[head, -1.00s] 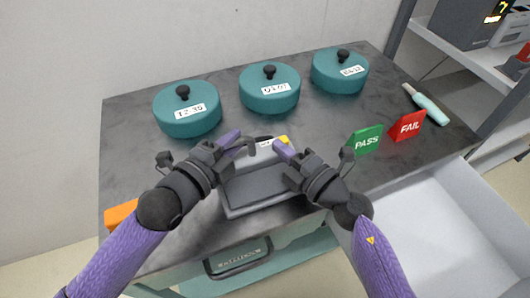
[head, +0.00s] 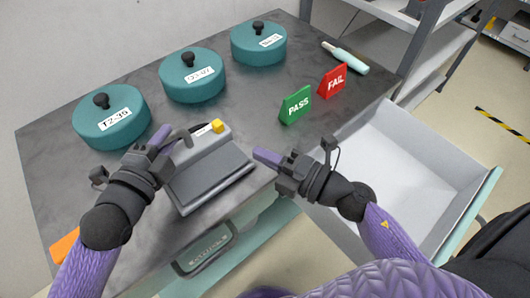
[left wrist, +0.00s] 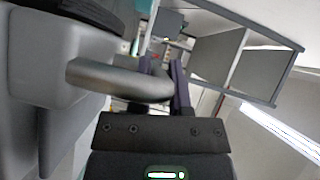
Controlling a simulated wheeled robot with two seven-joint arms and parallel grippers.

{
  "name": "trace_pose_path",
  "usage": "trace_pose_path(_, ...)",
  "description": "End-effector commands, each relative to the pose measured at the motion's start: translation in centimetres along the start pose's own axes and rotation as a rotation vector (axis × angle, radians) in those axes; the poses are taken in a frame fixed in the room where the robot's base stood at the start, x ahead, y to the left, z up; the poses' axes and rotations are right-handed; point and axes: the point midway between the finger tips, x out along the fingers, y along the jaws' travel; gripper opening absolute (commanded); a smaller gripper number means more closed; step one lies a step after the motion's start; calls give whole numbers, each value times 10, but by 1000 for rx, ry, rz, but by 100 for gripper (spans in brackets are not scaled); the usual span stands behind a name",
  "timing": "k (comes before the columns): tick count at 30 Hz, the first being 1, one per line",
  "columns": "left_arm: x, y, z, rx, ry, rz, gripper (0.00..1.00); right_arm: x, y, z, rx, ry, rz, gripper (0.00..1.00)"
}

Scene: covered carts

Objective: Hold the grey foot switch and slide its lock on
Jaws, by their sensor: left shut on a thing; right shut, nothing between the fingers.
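The grey foot switch (head: 212,177) lies on the dark cart top, with a ribbed pedal in front and a raised rear housing. A yellow lock slider (head: 217,126) sits at the right end of the housing's top, beside a small white label. My left gripper (head: 172,138) is shut on the switch's grey curved handle at its left. In the left wrist view this handle (left wrist: 112,80) runs between the two fingers. My right gripper (head: 262,157) is shut and empty, just right of the switch and apart from it.
Three teal lidded pots (head: 191,76) stand along the back. A green PASS sign (head: 295,105) and a red FAIL sign (head: 332,81) stand right of the switch. A teal-handled tool (head: 347,58) lies behind. An open white drawer (head: 400,170) juts out at right.

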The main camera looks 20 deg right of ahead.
Motion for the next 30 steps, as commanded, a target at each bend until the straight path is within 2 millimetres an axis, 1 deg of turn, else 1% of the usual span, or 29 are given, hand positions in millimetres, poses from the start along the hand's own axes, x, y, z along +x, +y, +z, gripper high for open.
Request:
trace_pose_path(6, 0, 2, 0, 0, -2, 4, 0, 0, 0, 0, 0, 0, 0, 0)
trace_pose_path(7, 0, 2, 0, 0, -2, 4, 27, 0, 0, 0, 0, 0, 0, 0)
trace_pose_path(8, 0, 2, 0, 0, -2, 4, 34, 0, 0, 0, 0, 0, 0, 0)
trace_pose_path(9, 0, 1, 0, 0, -1, 4, 42, 0, 0, 0, 0, 0, 0, 0)
trace_pose_path(11, 0, 1, 0, 0, -1, 3, 55, 0, 0, 0, 0, 0, 0, 0)
trace_pose_path(12, 0, 1, 0, 0, -1, 3, 63, 0, 0, 0, 0, 0, -1, 0)
trace_pose_path(19, 0, 0, 0, 0, 0, 1, 64, 0, 0, 0, 0, 0, -1, 0)
trace_pose_path(22, -10, 2, 1, 0, -2, 3, 64, 0, 0, 0, 0, 0, -1, 0)
trace_pose_path(23, -16, 2, 1, 0, -2, 4, 64, 0, 0, 0, 0, 0, -1, 0)
trace_pose_path(30, -85, 2, 0, 1, -1, 8, 64, 0, 0, 0, 0, 0, -1, 0)
